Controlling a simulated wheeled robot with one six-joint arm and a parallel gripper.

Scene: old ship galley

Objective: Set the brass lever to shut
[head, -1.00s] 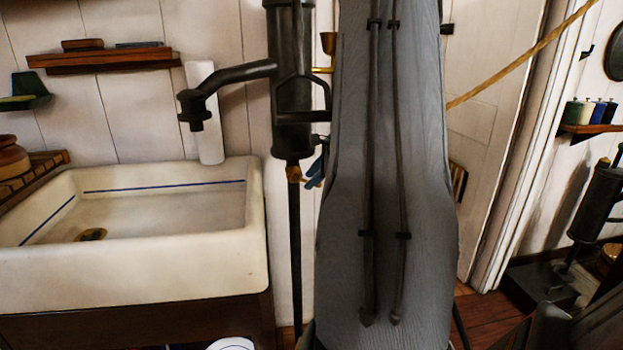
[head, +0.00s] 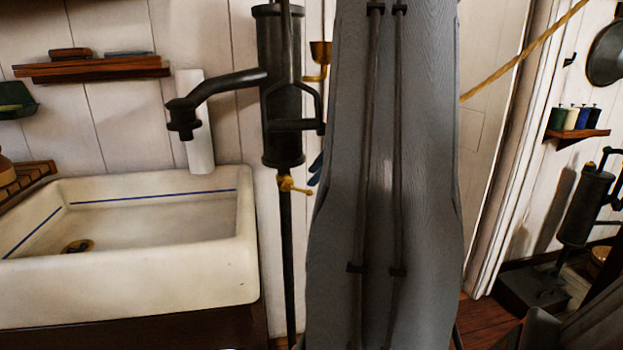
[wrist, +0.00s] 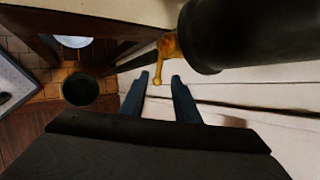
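The brass lever (head: 298,188) sits on a brass fitting on the pipe just below the dark pump cylinder (head: 282,100). In the head view its handle points right, about level and sloping slightly down. In the wrist view the lever (wrist: 158,68) hangs from the dark cylinder (wrist: 245,35), its knobbed end between my two blue fingertips. My gripper (wrist: 159,76) is open, with a gap on both sides of the handle. In the head view only a bit of blue finger (head: 316,170) shows right of the lever; my grey arm hides the rest.
A white sink (head: 130,280) stands left of the pump, under the dark spout (head: 205,95). A brass cup (head: 319,55) is on the wall above the lever. The wrist view shows a dark round pot (wrist: 80,89) and a pale round thing (wrist: 73,42) below.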

